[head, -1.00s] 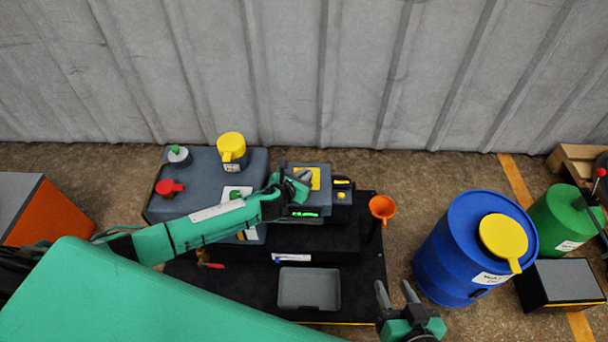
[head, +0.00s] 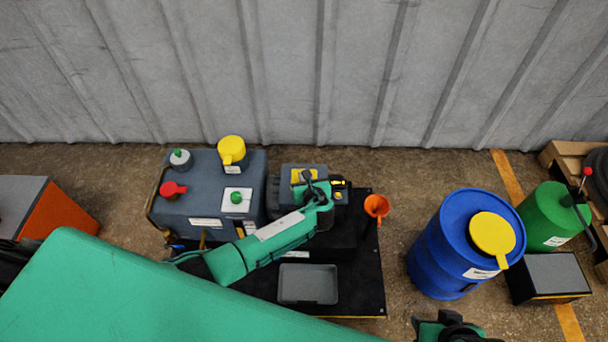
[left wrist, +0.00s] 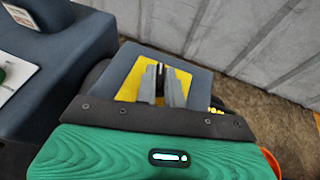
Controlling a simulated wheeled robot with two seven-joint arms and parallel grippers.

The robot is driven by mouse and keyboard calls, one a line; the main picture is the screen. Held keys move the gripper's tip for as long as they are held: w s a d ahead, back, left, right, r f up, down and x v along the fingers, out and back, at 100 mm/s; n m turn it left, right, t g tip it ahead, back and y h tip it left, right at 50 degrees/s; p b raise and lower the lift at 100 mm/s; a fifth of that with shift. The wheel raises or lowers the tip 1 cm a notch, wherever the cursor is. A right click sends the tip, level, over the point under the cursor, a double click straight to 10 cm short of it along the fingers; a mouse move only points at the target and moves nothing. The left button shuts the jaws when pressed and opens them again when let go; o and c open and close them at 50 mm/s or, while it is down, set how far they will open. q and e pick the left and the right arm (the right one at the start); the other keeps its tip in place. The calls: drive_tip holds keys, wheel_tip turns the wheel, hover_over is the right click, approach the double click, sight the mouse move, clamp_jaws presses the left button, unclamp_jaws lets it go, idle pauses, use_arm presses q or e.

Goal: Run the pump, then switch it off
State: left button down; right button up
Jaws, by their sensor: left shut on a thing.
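The pump is a blue-grey block (head: 289,171) on the black bench, with a yellow plate (head: 297,175) on its top. It also shows in the left wrist view (left wrist: 195,82), where the yellow plate (left wrist: 128,88) lies under my fingers. My left gripper (head: 308,182) is over the plate. In the left wrist view its two grey fingers (left wrist: 161,72) are shut on a small dark switch part (left wrist: 160,73), mostly hidden between them. The green display on the pump's front is hidden behind my left arm. My right gripper (head: 447,325) is at the bottom edge, its fingers unclear.
A large grey-blue tank (head: 205,205) with red (head: 172,190), yellow (head: 231,148) and green (head: 236,197) parts stands left of the pump. A grey tray (head: 308,284), an orange funnel (head: 376,207) and a blue drum (head: 435,260) are nearby. A corrugated wall (head: 300,70) stands behind.

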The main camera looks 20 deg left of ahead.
use_arm(q)
drive_tip(key=shift+d+n+g+y, duration=0.2)
drive_tip(key=shift+n+g+y, duration=0.2)
drive_tip(key=shift+n+y, duration=0.25)
drive_tip(key=shift+w+n+g+y, duration=0.1)
drive_tip(key=shift+n+g+y, duration=0.45)
drive_tip(key=shift+n, duration=0.4)
drive_tip(key=c, duration=1.5)
unclamp_jaws()
